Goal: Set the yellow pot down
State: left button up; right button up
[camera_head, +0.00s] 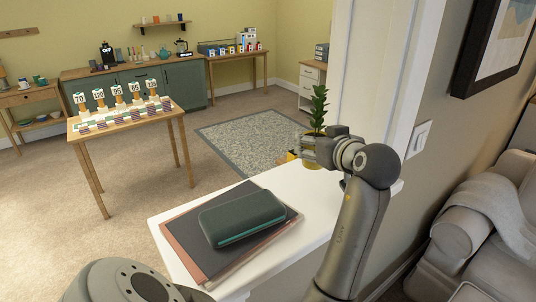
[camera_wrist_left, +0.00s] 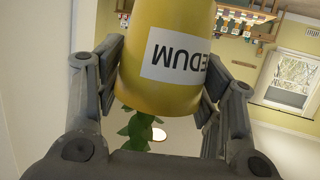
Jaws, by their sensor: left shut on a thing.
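The yellow pot (camera_head: 313,164) holds a green leafy plant (camera_head: 317,108) and appears upright near the far end of the white tabletop (camera_head: 318,205). My left gripper (camera_head: 312,150) is shut around the pot and hides much of it in the head view. In the left wrist view the pot (camera_wrist_left: 165,85) sits between the two fingers of my left gripper (camera_wrist_left: 163,65), with a white label reading "EDUM" upside down. I cannot tell whether the pot's base touches the tabletop. My right gripper is not in view.
A dark green case (camera_head: 242,217) lies on a dark folder (camera_head: 195,232) on the near part of the white tabletop. A white wall end with a light switch (camera_head: 419,138) stands close on the right.

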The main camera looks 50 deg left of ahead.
pick_arm(q)
jog(key=shift+w+a+r, duration=0.1)
jog(key=shift+w+a, duration=0.1)
jog(key=shift+a, duration=0.2)
jog(key=w+a+f+p, duration=0.1)
jog(key=a+f+p, duration=0.1)
jog(key=a+f, duration=0.1)
jog(key=w+a+f+p, duration=0.2)
jog(key=a+f+p, duration=0.1)
jog(key=a+f, duration=0.1)
jog(key=w+a+f+p, duration=0.2)
jog(key=a+f+p, duration=0.1)
jog(key=a+f, duration=0.1)
jog(key=shift+w+f, duration=0.15)
jog(key=shift+f, duration=0.6)
